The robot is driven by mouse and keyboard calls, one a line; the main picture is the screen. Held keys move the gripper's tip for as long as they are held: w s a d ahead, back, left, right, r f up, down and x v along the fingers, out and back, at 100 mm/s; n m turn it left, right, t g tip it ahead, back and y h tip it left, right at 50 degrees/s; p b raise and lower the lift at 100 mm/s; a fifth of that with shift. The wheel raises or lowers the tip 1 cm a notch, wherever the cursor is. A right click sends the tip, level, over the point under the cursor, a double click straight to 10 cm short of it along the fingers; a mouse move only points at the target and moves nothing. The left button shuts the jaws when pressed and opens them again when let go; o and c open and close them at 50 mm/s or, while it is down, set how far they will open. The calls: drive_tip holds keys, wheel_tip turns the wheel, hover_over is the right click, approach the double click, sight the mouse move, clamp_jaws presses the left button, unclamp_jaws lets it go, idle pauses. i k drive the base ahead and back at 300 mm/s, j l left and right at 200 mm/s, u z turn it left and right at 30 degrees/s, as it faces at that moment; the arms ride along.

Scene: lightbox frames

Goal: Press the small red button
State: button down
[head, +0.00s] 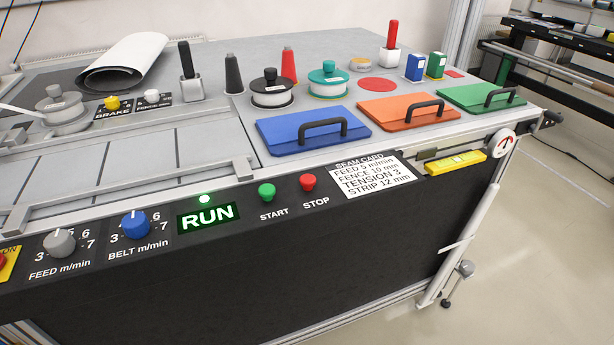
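A small red button (308,183) labelled STOP stands out from the dark front panel (270,260) of the workbench. A green button (266,192) labelled START is just to its left. At the far left edge, another red knob or button (3,261) shows on a yellow plate (9,264), cut off by the picture's edge. A green lamp (204,198) glows above the lit RUN sign (207,218). My gripper is not in view, and nothing covers the STOP button.
A grey FEED dial (60,243) and blue BELT dial (135,224) sit left of RUN. A white seam card (373,178) is right of STOP. Blue (285,136), orange (389,112) and green (470,97) handled lids lie above. The space before the panel looks clear.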

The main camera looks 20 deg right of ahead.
sight(307, 180)
drive_tip(key=z, duration=2.85)
drive_tip(key=k+j, duration=1.1)
drive_tip(key=j, duration=0.2)
